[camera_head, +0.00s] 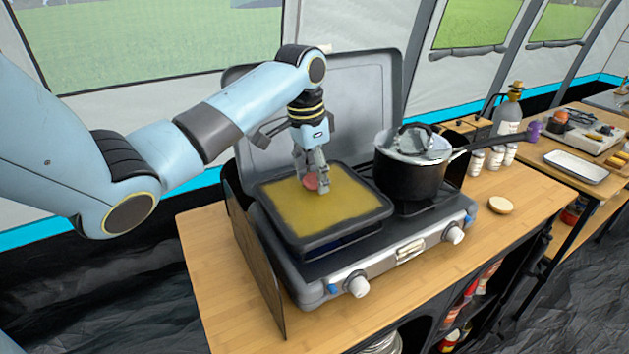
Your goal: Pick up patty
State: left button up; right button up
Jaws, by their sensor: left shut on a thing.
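The patty (311,182) is a small pinkish-red disc, seen between the fingers of my left gripper (316,183). The gripper points down over the square griddle pan (277,208) and is shut on the patty. The pan has a dark rim and a yellowish inner surface, and it sits on the left side of the camping stove (405,256). The fingers hide part of the patty. I cannot tell whether the patty touches the pan. My right gripper is not in view.
A black pot (410,178) with a lid stands on the stove's right side. The stove's raised lid (365,95) is behind the pan. A round bun-like thing (501,205) lies on the wooden counter (540,196). White jars (494,158) and a white tray (577,166) are farther right.

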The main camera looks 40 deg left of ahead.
pick_arm(q)
notch_tip(320, 180, up, 3)
jog(key=shift+w+d+r+b, duration=0.1)
jog(key=shift+w+b, duration=0.05)
jog(key=shift+b, duration=0.15)
jog(key=w+d+r+b, duration=0.1)
jog(key=w+d+r, duration=0.5)
jog(key=d, duration=0.3)
jog(key=shift+w+r, duration=0.3)
jog(key=shift+w, duration=0.25)
